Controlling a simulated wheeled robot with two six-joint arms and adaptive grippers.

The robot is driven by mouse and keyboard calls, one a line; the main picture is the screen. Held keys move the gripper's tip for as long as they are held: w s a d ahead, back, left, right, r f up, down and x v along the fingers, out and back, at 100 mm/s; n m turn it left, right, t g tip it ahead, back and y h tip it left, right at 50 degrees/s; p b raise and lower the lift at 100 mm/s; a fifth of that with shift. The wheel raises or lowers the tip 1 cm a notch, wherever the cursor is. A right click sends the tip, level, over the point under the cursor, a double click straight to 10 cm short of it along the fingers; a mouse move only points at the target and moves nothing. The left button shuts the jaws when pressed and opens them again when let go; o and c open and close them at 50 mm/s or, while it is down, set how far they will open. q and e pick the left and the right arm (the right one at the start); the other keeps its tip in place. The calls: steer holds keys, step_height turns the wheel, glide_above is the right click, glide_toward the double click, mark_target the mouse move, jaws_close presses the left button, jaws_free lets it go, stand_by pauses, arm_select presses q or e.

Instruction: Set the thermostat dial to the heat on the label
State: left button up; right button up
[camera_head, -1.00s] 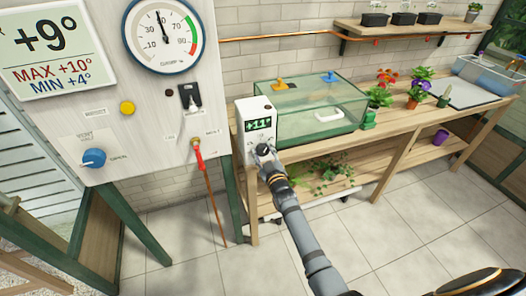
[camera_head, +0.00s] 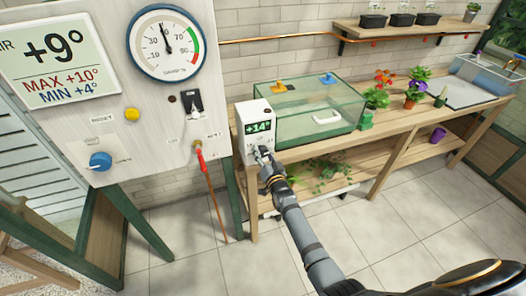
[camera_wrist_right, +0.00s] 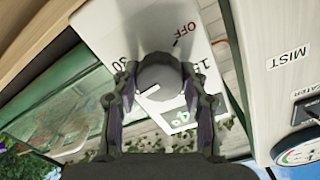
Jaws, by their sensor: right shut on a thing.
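The thermostat is a white box (camera_head: 254,107) at the left end of the glass tank (camera_head: 318,118). Its green display (camera_head: 258,127) reads +14°. My right gripper (camera_head: 262,154) reaches its front from below. In the right wrist view, the gripper (camera_wrist_right: 160,78) is shut on the round grey dial (camera_wrist_right: 161,72), one finger on each side. A white pointer mark shows on the dial, with a red OFF and partly hidden numbers around it. I cannot make out a label stating a heat. My left gripper is out of view.
A wall panel (camera_head: 150,105) at left carries a sign (camera_head: 58,58) reading +9°, MAX +10°, MIN +4°, a round gauge (camera_head: 167,42), a blue knob (camera_head: 100,161) and a red-handled valve (camera_head: 200,152). Potted flowers (camera_head: 415,88) stand on the wooden bench (camera_head: 400,150) right of the tank.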

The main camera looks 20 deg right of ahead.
steer(key=m+p, duration=0.1)
steer(key=m, duration=0.3)
steer(key=shift+p, duration=0.3)
steer(key=shift+f+m+p, duration=0.15)
steer(key=shift+m+p, duration=0.35)
steer(key=shift+m, duration=1.2)
steer(key=o, duration=1.2)
steer(key=shift+c, duration=0.2)
steer(key=shift+s, duration=0.35)
steer(key=s, duration=1.1)
steer(key=shift+s+d, duration=0.15)
steer(key=shift+s, duration=0.05)
